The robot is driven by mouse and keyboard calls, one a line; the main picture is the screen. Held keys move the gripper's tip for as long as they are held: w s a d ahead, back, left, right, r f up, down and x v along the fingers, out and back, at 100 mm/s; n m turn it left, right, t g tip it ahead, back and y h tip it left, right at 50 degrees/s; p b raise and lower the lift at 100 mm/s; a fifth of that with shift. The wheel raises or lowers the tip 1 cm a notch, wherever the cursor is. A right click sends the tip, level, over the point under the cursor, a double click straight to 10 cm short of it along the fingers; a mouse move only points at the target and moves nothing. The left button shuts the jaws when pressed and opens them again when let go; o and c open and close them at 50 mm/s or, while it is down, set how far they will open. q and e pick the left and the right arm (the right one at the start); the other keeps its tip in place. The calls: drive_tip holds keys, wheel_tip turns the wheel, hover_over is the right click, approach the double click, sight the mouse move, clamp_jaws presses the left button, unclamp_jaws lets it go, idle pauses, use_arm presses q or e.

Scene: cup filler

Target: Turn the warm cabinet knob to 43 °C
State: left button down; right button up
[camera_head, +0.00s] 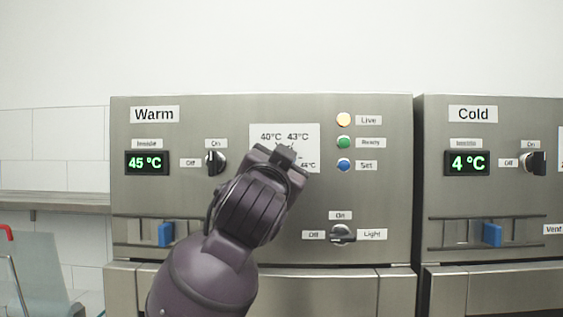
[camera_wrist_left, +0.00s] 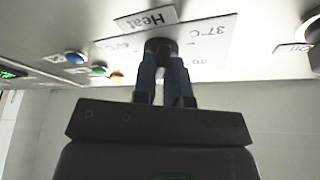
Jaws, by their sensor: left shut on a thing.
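The warm cabinet (camera_head: 380,190) is a brushed steel panel with a "Warm" label. My left gripper (camera_head: 282,157) is in front of the plate and hides the knob in the head view. In the left wrist view the gripper (camera_wrist_left: 163,62) is shut on the dark round knob (camera_wrist_left: 158,44), below the "Heat" label (camera_wrist_left: 145,19). I cannot tell where the knob points. The warm display (camera_head: 147,163) reads 45 °C. My right gripper is out of view.
An on/off switch (camera_head: 215,162) sits left of the plate. Yellow (camera_head: 344,120), green (camera_head: 344,142) and blue (camera_head: 343,165) lamps are to its right. A light switch (camera_head: 342,233) is below them. The cold cabinet (camera_head: 500,195) stands at the right.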

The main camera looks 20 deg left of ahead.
use_arm(q)
drive_tip(key=c, duration=1.2)
unclamp_jaws()
drive_tip(key=shift+o, duration=0.2)
drive_tip(key=v, duration=1.1)
drive_tip(key=shift+w, duration=0.1)
